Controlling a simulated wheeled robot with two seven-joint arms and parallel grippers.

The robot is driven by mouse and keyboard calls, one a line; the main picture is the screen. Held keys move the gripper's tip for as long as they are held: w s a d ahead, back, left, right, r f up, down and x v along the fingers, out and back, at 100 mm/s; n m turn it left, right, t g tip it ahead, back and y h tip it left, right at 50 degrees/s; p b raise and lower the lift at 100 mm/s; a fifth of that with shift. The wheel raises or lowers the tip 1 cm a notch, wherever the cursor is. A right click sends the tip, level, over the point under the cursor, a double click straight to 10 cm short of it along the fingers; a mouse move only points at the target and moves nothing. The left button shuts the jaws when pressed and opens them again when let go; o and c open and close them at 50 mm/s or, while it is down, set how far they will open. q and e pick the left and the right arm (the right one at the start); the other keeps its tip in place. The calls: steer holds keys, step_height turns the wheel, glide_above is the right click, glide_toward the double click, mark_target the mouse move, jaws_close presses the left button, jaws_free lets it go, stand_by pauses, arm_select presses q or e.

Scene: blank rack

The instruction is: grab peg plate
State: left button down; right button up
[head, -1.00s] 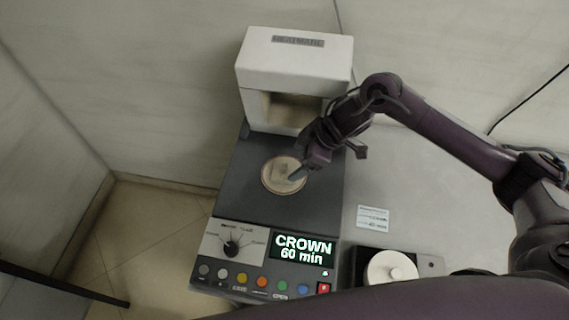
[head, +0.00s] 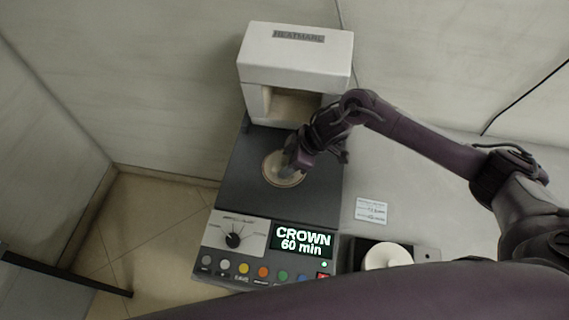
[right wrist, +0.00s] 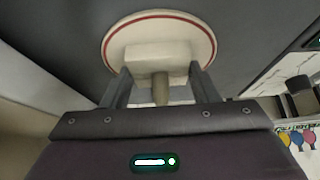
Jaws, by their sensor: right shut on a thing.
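The peg plate (head: 272,176) is a pale round disc with a red ring near its rim. It lies on the dark top of the machine, in front of the white housing. In the right wrist view the plate (right wrist: 190,28) shows a pale block and a short peg (right wrist: 160,90) between my fingers. My right gripper (head: 290,168) is shut on the block of the plate, with one finger on each side (right wrist: 158,72). The gripper hides part of the plate in the head view. My left gripper is not in view.
The white housing (head: 297,50) with an opening stands behind the plate. A control panel (head: 235,234) with a knob, several coloured buttons and a "CROWN 60 min" display (head: 302,241) is in front. A white knobbed disc (head: 387,256) sits in a dark holder at the right.

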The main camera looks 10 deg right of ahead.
steer(key=shift+c, duration=0.9)
steer(key=shift+r, duration=0.1)
